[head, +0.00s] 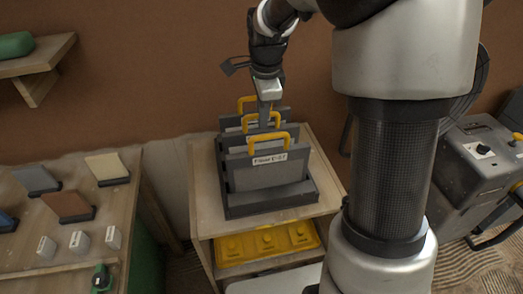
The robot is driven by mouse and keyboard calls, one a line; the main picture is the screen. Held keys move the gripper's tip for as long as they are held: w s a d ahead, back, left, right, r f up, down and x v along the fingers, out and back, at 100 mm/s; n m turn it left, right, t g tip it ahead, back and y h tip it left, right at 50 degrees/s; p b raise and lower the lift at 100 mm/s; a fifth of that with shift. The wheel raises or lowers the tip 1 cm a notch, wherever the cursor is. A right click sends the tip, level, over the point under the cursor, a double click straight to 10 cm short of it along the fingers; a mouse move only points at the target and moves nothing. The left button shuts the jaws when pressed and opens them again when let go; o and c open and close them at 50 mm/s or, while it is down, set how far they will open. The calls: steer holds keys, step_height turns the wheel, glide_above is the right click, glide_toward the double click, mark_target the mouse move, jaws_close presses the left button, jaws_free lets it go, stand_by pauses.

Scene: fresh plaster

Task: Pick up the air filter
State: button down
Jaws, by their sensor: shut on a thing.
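Three grey air filters with yellow handles stand upright in a dark rack (275,205) on a small wooden stand. The front filter (270,170) carries a white label. The middle filter (235,140) stands behind it, mostly hidden, and the back filter (226,122) is partly hidden too. My gripper (265,119) points down from above and is shut on the yellow handle of what looks like the middle filter. That filter still sits among the others in the rack.
A yellow tray (266,242) lies on the shelf below. At left, a wooden bench (60,262) holds several sample blocks and small white pieces. A wall shelf (38,58) holds a green object (15,45). A grey machine (478,160) stands at right.

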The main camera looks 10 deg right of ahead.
steer(key=shift+r, duration=0.1)
stand_by(0.3)
step_height(320, 180, up, 10)
steer(key=shift+f+p, duration=0.2)
steer(key=shift+p, duration=0.55)
steer(key=shift+r, duration=0.2)
steer(key=shift+d, duration=0.1)
